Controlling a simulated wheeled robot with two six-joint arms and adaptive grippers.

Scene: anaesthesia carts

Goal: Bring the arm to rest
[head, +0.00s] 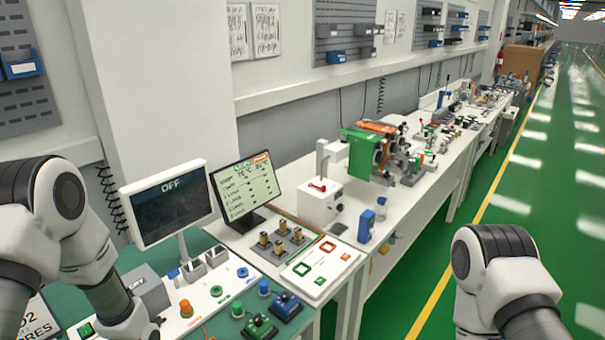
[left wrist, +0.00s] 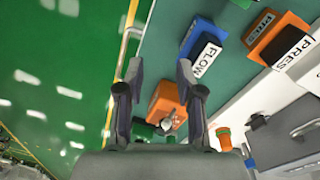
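My left arm (head: 75,225) comes in at the left of the head view and bends down past the front of the bench. Its gripper is out of the head view. In the left wrist view my left gripper (left wrist: 160,66) is open, with its two fingers apart and nothing held between them. An orange block with a metal knob (left wrist: 165,100) shows beyond and between the fingers; I cannot tell its distance. My right arm (head: 500,280) is at the lower right of the head view, over the green floor. Its gripper is not in view.
A monitor reading OFF (head: 167,202) stands close beside my left arm. A second screen (head: 245,188), a green box (head: 260,327) and a blue box (head: 286,307) are on the bench. A FLOW box (left wrist: 200,45) and a PRES box (left wrist: 278,40) lie near the left gripper. The aisle is clear.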

